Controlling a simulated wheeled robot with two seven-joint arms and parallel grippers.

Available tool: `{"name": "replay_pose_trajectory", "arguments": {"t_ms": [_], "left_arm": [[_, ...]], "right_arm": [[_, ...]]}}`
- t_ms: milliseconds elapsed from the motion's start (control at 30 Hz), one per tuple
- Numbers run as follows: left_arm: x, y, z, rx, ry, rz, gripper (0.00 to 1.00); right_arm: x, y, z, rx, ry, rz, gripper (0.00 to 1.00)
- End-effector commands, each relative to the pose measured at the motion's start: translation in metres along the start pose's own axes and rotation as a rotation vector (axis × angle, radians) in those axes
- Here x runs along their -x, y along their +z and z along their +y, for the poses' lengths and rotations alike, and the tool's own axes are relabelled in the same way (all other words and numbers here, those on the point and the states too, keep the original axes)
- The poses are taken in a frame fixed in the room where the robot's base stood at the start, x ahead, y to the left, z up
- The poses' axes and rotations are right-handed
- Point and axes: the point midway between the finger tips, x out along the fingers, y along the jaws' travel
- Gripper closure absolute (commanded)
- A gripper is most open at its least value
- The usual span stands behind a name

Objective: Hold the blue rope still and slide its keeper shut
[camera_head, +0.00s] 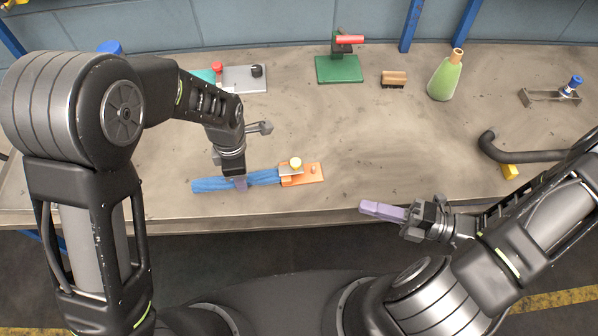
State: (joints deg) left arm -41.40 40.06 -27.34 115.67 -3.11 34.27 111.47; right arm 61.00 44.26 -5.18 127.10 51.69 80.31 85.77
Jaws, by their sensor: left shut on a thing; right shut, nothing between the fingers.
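The blue rope (211,185) lies along the front part of the workbench and runs right to an orange plate (313,178). My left gripper (240,184) reaches down from above and is shut on the rope, left of the keeper. My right gripper (372,208) is shut and empty at the bench's front edge, right of and apart from the plate. The rope's end under the keeper is hidden.
A green clamp stand (339,69), a brush (394,79) and a green bottle (444,79) stand at the back of the workbench (400,130). A grey plate (244,80) lies at back left. A dark bent pipe (520,153) lies at right. The bench middle is clear.

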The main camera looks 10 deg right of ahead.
Motion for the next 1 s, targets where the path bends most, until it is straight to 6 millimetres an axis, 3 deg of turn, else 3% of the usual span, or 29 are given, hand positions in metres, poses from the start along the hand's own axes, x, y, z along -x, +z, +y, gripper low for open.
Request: {"name": "replay_pose_trajectory", "arguments": {"t_ms": [267, 1000], "left_arm": [[0.000, 0.000, 0.000, 0.000, 0.001, 0.000, 1.00], [0.000, 0.000, 0.000, 0.000, 0.000, 0.000, 1.00]], "right_arm": [[-0.040, -0.001, 0.000, -0.002, 0.002, 0.004, 1.00], [-0.197, -0.001, 0.000, -0.001, 0.000, 0.005, 1.00]]}}
